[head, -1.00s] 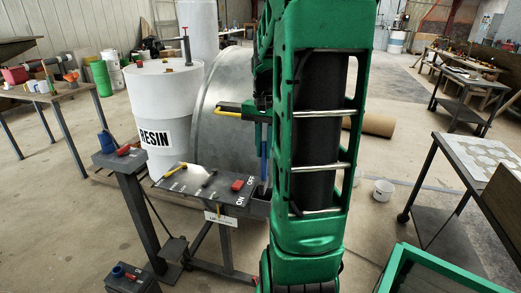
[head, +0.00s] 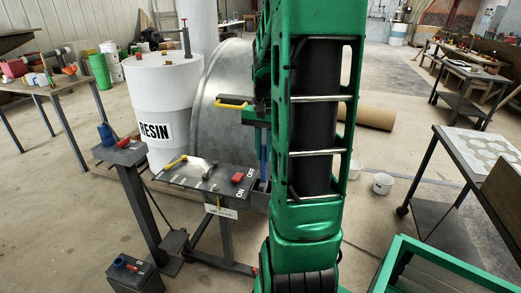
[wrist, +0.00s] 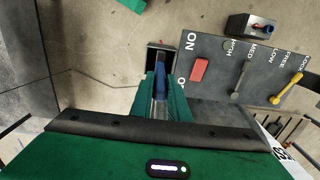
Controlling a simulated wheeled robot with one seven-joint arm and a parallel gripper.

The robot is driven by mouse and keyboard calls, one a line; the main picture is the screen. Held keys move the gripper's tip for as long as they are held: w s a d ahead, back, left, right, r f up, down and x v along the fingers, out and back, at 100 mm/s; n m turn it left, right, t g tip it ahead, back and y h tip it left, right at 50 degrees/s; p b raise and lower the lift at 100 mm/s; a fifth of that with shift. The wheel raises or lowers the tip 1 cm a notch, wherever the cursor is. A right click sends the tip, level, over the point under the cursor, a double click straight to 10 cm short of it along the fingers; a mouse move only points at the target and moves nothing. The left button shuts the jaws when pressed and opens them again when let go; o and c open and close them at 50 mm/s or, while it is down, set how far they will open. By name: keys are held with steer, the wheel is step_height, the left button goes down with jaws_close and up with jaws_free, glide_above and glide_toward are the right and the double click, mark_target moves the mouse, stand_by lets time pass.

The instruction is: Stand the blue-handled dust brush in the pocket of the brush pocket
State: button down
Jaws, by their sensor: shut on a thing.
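The blue-handled dust brush (head: 263,152) hangs roughly upright from my gripper (head: 262,124) in the head view, partly hidden by my green arm. In the wrist view, my gripper (wrist: 160,100) is shut on the brush's blue handle (wrist: 160,80) between its two green fingers. The brush pocket (head: 257,199) appears as a dark box at the right end of the control panel. In the wrist view, the pocket (wrist: 160,50) lies just beyond the fingers. The brush's lower end appears at or near its opening; I cannot tell whether it is inside.
The dark control panel (head: 212,180) stands beside the pocket, with a red switch (wrist: 199,70) and a yellow lever (wrist: 286,89). A white resin drum (head: 160,95) and a large grey metal form (head: 222,80) stand behind. A green-framed bin (head: 440,265) is at lower right.

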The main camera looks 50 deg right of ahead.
steer(key=shift+f, duration=2)
steer(key=c, duration=1.6)
jaws_free()
step_height(320, 180, up, 11)
steer(key=shift+f, duration=0.15)
